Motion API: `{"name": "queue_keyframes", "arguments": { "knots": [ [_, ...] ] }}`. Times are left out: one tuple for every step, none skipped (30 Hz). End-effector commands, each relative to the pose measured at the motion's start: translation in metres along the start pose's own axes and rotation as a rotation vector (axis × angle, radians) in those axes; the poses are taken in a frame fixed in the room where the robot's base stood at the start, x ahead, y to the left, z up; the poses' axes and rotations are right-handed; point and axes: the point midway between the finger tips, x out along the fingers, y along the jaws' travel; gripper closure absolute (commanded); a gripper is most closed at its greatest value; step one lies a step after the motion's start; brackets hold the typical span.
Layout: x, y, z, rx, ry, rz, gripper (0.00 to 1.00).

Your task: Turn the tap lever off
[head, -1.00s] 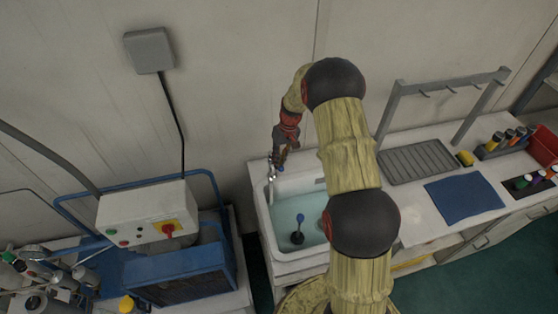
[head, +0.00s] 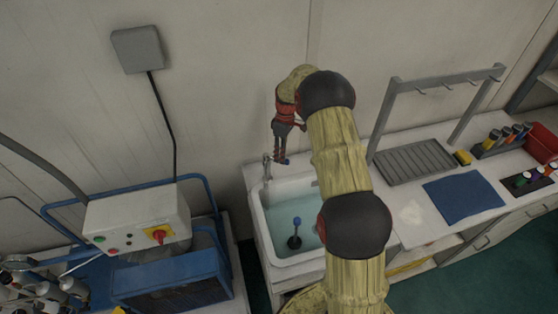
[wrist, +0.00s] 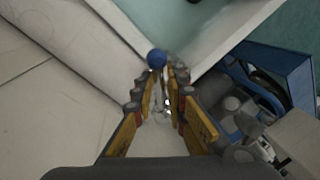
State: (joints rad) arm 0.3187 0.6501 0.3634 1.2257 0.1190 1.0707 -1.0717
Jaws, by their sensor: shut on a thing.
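The tap (head: 267,167) stands at the back left corner of the white sink (head: 257,222). The tap lever's blue knob (head: 286,161) is to the right of the tap in the head view. My gripper (head: 279,157) is at the lever beside the tap, with its fingers shut on it. In the wrist view the blue knob (wrist: 157,58) shows just past my fingertips (wrist: 166,84). The lever's thin stem is mostly hidden between the fingers. Part of the tap shows dimly between them.
A blue-framed machine with a control box (head: 135,220) is at left. A grey rack (head: 385,105), drainer (head: 415,162) and blue cloth (head: 463,197) are at right. The wall is close behind the tap.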

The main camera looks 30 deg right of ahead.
Motion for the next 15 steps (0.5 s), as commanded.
{"name": "queue_keyframes", "arguments": {
  "knots": [
    [0.001,0.002,-0.001,-0.042,-0.009,-0.003,1.0],
    [0.001,0.004,-0.002,-0.07,-0.014,-0.002,1.0],
    [0.0,0.007,-0.002,-0.108,-0.021,-0.001,1.0],
    [-0.001,0.008,-0.002,-0.137,-0.027,-0.002,1.0],
    [-0.001,0.01,-0.003,-0.164,-0.033,-0.002,1.0],
    [-0.001,0.012,-0.004,-0.201,-0.04,-0.002,1.0],
    [-0.001,0.014,-0.004,-0.228,-0.045,-0.002,1.0],
    [-0.002,0.015,-0.004,-0.256,-0.052,-0.003,1.0],
    [-0.002,0.017,-0.005,-0.292,-0.059,-0.003,1.0],
    [-0.003,0.018,-0.006,-0.319,-0.064,-0.003,1.0],
    [-0.003,0.02,-0.007,-0.344,-0.069,-0.003,1.0],
    [-0.003,0.022,-0.008,-0.376,-0.075,-0.004,1.0],
    [-0.003,0.023,-0.008,-0.401,-0.08,-0.004,1.0],
    [-0.004,0.024,-0.009,-0.425,-0.085,-0.004,1.0],
    [-0.004,0.026,-0.01,-0.454,-0.091,-0.004,1.0]
  ]
}}
